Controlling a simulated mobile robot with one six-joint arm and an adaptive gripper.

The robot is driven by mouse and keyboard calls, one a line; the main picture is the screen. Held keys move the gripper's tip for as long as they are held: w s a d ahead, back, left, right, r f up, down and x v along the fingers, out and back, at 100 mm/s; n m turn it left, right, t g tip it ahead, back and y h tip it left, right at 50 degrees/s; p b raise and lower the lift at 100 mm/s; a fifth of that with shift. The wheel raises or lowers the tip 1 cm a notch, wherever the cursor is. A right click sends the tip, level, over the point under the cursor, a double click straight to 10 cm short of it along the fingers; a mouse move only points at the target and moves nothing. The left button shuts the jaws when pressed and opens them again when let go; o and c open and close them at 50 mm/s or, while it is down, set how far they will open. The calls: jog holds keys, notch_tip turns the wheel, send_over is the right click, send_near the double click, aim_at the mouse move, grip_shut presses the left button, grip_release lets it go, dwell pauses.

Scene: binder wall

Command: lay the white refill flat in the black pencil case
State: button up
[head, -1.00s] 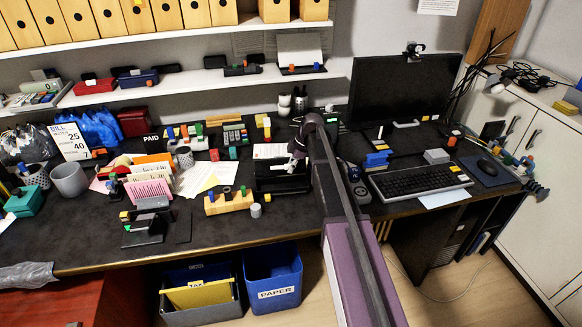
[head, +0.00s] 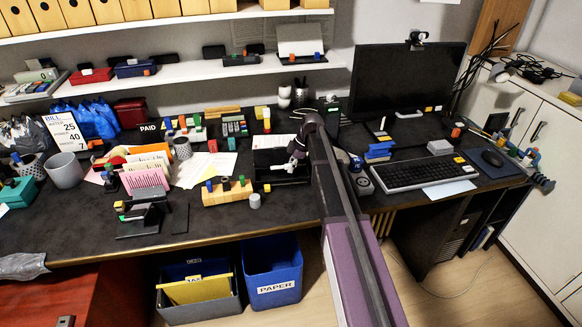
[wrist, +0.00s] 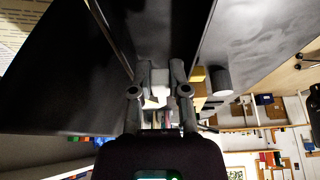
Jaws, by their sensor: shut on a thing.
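In the wrist view my gripper (wrist: 160,92) is shut on a small white piece, taken to be the white refill (wrist: 160,78), held between the two fingertips. In the head view my gripper (head: 297,152) hangs over a black open holder (head: 284,177) on the desk, at the end of my arm. The refill cannot be made out clearly there. A black case (head: 240,61) with small coloured tabs lies on the shelf, and looks like the black pencil case. I cannot tell the gap between the gripper and the holder.
A wooden block (head: 228,195) with pegs and a grey cylinder (head: 254,201) stand in front of the holder. The monitor (head: 408,82) and keyboard (head: 412,173) are to the right. The shelf (head: 190,79) overhangs the desk's back. Bare desk (head: 90,222) lies front left.

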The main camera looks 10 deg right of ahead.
jog(key=o, duration=0.8)
dwell(0.6)
jog(key=shift+s, duration=0.2)
